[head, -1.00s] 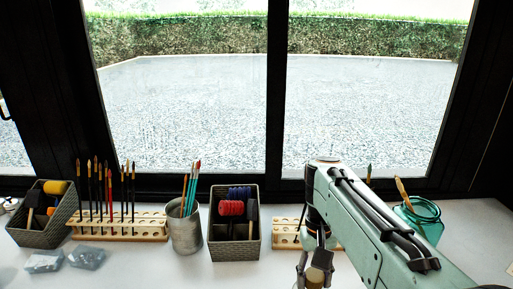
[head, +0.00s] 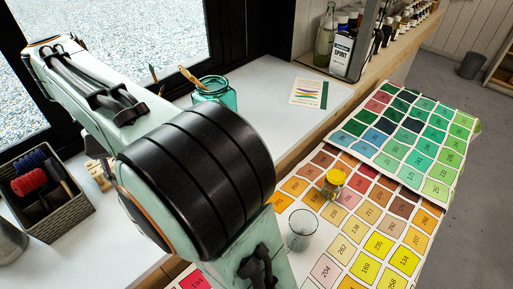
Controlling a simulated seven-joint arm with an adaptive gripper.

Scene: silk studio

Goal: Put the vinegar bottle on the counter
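My arm fills the left and middle of the head view, and it hides my gripper, so I cannot see what its fingers hold. The white counter (head: 262,112) runs below the window and shows bare to the right of my arm. I cannot identify the vinegar bottle for certain. A clear greenish glass bottle (head: 325,42) stands upright at the back right, left of a white can labelled SPIRIT (head: 343,52). No label is readable on the glass bottle.
A teal jar with brushes (head: 214,94) and a card (head: 309,92) are on the counter. Colour charts (head: 408,128) cover the lower surface at right, with a yellow-lidded jar (head: 333,182) and a glass beaker (head: 301,230) on them.

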